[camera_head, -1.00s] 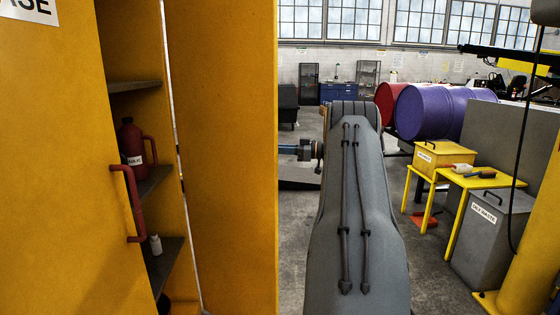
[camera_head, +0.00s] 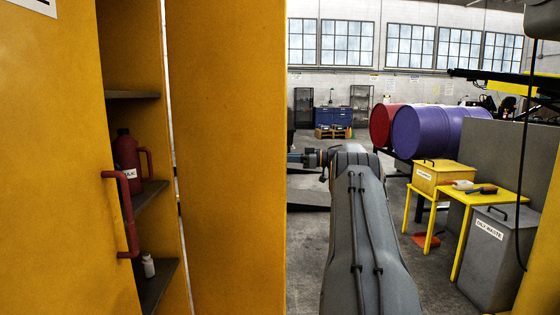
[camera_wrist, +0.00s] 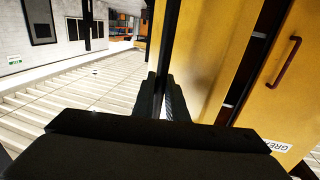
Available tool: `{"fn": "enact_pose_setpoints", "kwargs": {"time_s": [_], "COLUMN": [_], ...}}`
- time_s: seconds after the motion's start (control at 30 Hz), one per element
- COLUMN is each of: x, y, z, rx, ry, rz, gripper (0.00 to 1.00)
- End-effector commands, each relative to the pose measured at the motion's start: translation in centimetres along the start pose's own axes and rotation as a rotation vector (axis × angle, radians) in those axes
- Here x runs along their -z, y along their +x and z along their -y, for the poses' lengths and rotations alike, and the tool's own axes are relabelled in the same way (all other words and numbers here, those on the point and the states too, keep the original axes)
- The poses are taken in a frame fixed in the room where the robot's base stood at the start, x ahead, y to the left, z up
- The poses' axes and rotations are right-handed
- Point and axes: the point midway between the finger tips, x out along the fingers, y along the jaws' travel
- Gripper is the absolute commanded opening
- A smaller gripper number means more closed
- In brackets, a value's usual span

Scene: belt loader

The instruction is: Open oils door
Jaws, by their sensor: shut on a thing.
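The oils door (camera_head: 225,150) is the plain yellow panel on the right of the yellow cabinet, standing open with the shelves showing to its left. It also shows in the wrist view (camera_wrist: 195,55), seen nearly along its edge. My gripper (camera_wrist: 163,92) is shut at the door's free edge side; the exact part held is hidden between the fingers. In the head view my arm reaches toward the door's far side, and the gripper is hidden behind the panel.
The grease door (camera_head: 55,150) with its red handle (camera_head: 121,213) stands at the left. A red jug (camera_head: 127,165) and a white bottle (camera_head: 148,265) sit on shelves. Drums (camera_head: 430,130), a yellow table (camera_head: 470,183) and a grey waste bin (camera_head: 495,255) stand right.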

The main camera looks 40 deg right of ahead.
Motion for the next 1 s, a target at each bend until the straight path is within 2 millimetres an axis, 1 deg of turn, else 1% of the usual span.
{"fn": "enact_pose_setpoints", "kwargs": {"time_s": [0.03,0.17,0.2,0.23,0.57,0.67,1.0], "x": [0.1,0.2,0.2,0.2,0.1,0.0,-0.1], "y": [0.4,0.3,0.2,0.2,-0.5,-1.4,-6.3], "z": [0.1,0.0,0.0,0.0,-0.1,-0.1,-0.1], "rx": [0.004,0.003,0.003,0.003,-0.004,-0.005,0.0], "ry": [-0.002,-0.002,-0.002,-0.002,-0.002,-0.002,-0.002], "rz": [-0.001,-0.001,-0.001,-0.001,0.0,0.0,0.0], "gripper": [0.0,0.0,0.14,0.19,0.2,0.2,0.2]}}
